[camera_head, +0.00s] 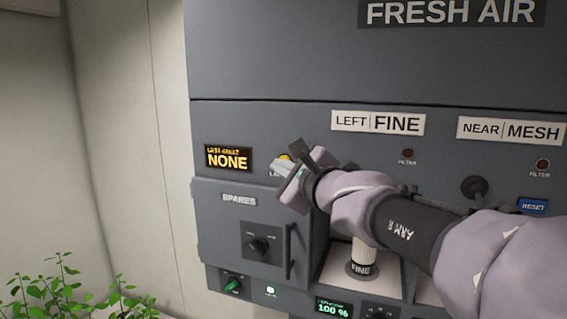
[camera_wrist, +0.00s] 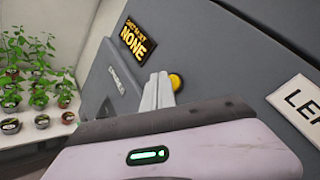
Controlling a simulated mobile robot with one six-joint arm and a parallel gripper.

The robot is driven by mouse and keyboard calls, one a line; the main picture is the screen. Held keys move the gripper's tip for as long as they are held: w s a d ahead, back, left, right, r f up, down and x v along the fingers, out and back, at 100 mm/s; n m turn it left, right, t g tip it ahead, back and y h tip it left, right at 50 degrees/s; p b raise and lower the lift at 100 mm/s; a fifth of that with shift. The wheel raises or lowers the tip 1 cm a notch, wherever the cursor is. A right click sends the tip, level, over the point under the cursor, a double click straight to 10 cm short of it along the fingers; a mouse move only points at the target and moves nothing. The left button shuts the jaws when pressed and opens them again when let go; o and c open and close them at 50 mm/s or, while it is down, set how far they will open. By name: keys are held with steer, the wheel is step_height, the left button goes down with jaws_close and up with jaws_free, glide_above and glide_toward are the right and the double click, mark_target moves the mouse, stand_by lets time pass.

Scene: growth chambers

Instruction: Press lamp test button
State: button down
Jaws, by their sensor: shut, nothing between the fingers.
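The yellow round button (camera_head: 286,158) is on the grey panel, right of the fault display, and is partly covered by my gripper. A label below it is mostly hidden; only its first letters show. In the wrist view the yellow button (camera_wrist: 177,82) shows just right of my fingertips. My gripper (camera_head: 281,169) is shut and empty, with its fingers pointing at the panel close to the button. The shut fingers (camera_wrist: 159,88) also show in the wrist view. I cannot tell whether they touch the button or the panel.
The amber display (camera_head: 228,158) reads NONE. Below it is the SPARES door (camera_head: 222,225) with a knob and a vertical handle. A white FINE cylinder (camera_head: 362,256) stands in an opening below my arm. A blue RESET button (camera_head: 533,206) is at right. Potted plants (camera_wrist: 40,85) stand at left.

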steer(key=shift+w+d, duration=0.1)
steer(key=shift+w, duration=0.3)
steer(key=shift+w+d, duration=0.15)
steer(key=shift+w, duration=0.15)
stand_by(0.5)
steer(key=shift+s, duration=0.15)
steer(key=shift+s+a+b, duration=0.3)
steer(key=shift+s+b, duration=0.2)
steer(key=shift+s, duration=0.15)
steer(key=shift+s+a+b, duration=0.25)
steer(key=shift+s+a, duration=0.05)
steer(key=shift+s, duration=0.45)
steer(key=shift+s+a+b, duration=0.25)
steer(key=shift+s, duration=0.55)
steer(key=shift+s+a+b, duration=0.25)
steer(key=shift+s+a, duration=0.05)
steer(key=shift+s, duration=0.45)
steer(key=shift+f, duration=0.15)
